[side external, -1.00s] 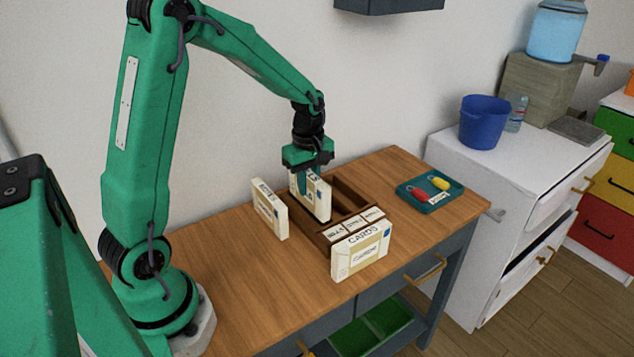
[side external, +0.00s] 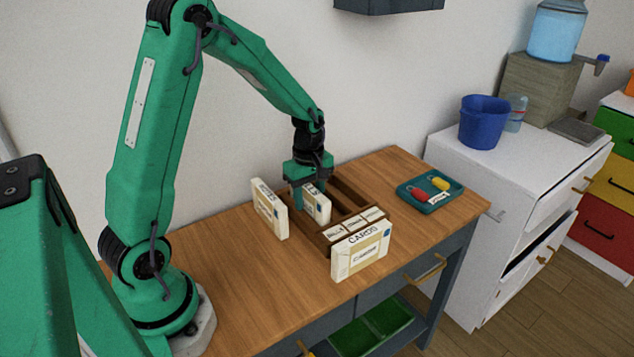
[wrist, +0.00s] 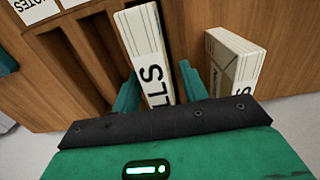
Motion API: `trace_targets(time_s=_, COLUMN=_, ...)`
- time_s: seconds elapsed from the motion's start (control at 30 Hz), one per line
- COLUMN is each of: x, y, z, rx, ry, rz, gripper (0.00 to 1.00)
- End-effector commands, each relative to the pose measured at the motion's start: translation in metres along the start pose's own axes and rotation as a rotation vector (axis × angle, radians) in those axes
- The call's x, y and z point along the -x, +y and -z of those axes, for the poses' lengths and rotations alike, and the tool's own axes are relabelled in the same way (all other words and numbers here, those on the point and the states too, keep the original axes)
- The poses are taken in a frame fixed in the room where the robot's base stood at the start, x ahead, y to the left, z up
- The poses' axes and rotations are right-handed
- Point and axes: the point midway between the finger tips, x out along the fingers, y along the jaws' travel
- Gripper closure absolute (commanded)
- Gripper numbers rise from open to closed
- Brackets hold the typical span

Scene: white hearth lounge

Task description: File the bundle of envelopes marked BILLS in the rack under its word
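The BILLS bundle (side external: 311,205) is a cream stack of envelopes, and the wrist view shows the letters "LLS" on its edge (wrist: 145,50). It stands in the leftmost slot of the brown wooden rack (side external: 350,190), its lower part hidden by the rack. The rack's front has white word labels; the leftmost label (side external: 334,232) appears to read BILLS. My gripper (side external: 310,194) is low over that slot, with one finger on each side of the bundle. In the wrist view (wrist: 160,88) the fingers look spread, with a dark gap beside the bundle.
The CARDS bundle (side external: 360,252) stands in front of the rack. Another bundle (side external: 269,208) stands close left of the rack. The other rack slots look empty. A teal tray (side external: 430,203) with red and yellow tags lies to the right. The table's left front is clear.

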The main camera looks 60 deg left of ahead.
Motion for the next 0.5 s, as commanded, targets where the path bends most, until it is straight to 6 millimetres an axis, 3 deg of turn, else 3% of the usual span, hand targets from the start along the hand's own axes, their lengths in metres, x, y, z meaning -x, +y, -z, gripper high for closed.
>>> trace_targets(time_s=0.33, x=0.003, y=0.0, z=0.0, rx=0.0, ry=0.0, rz=-0.001, gripper=0.57)
trace_targets(time_s=0.5, x=0.014, y=0.001, z=0.0, rx=0.0, ry=0.001, rz=-0.003, gripper=0.57)
